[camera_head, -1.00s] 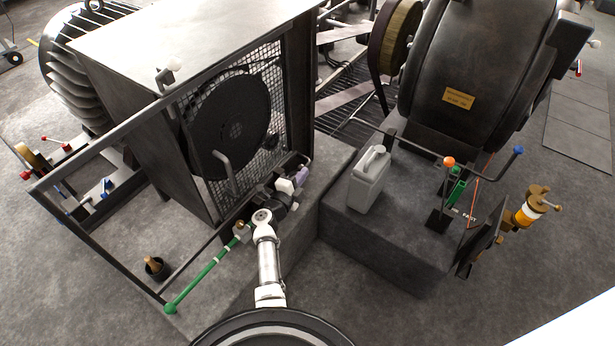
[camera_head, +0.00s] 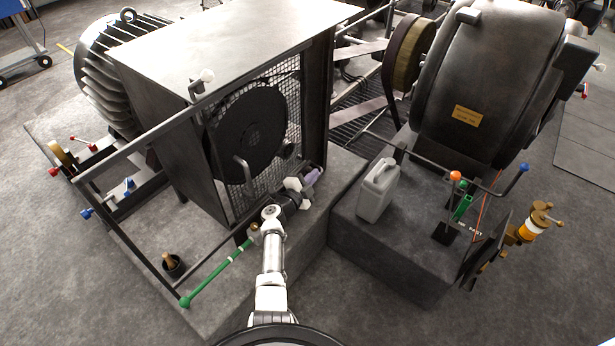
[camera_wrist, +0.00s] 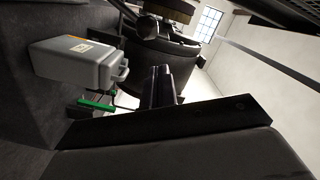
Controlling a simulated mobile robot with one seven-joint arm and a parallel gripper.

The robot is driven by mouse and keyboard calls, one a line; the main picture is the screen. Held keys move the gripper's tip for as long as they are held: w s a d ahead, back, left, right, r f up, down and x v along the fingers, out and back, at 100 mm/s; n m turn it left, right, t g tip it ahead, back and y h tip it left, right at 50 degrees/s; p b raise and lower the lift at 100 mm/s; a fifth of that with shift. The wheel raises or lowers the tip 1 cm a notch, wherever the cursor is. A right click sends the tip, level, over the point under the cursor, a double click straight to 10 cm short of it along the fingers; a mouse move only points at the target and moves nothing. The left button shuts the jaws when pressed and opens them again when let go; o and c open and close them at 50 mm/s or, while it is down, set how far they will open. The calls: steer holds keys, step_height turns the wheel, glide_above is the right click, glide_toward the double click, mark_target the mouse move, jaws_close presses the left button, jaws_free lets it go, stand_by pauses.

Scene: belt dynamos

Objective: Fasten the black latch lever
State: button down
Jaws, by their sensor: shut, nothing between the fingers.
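I cannot pick out the black latch lever with certainty. A dark curved handle (camera_head: 244,168) stands in front of the black disc on the mesh-fronted cabinet (camera_head: 235,40), but I cannot tell whether it is the lever. In the head view my arm reaches forward to the plinth edge below the mesh, and its dark end is hard to separate from the dark parts there. In the wrist view my gripper (camera_wrist: 160,86) shows its two dark fingers close together, shut and empty. A black flat bar (camera_wrist: 165,122) crosses the wrist view below the fingers; contact cannot be judged.
A grey canister (camera_head: 378,190) stands on the right plinth; it also shows in the wrist view (camera_wrist: 72,62). A green rod (camera_head: 220,268) slopes beside my arm. Levers with orange (camera_head: 454,176) and blue (camera_head: 523,168) knobs stand at right. A dark cup (camera_head: 173,266) sits at left.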

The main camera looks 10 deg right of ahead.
steer(key=p+v, duration=0.1)
steer(key=v, duration=0.9)
steer(key=shift+s+d+r, duration=0.2)
steer(key=shift+s+r, duration=0.1)
steer(key=shift+s, duration=0.2)
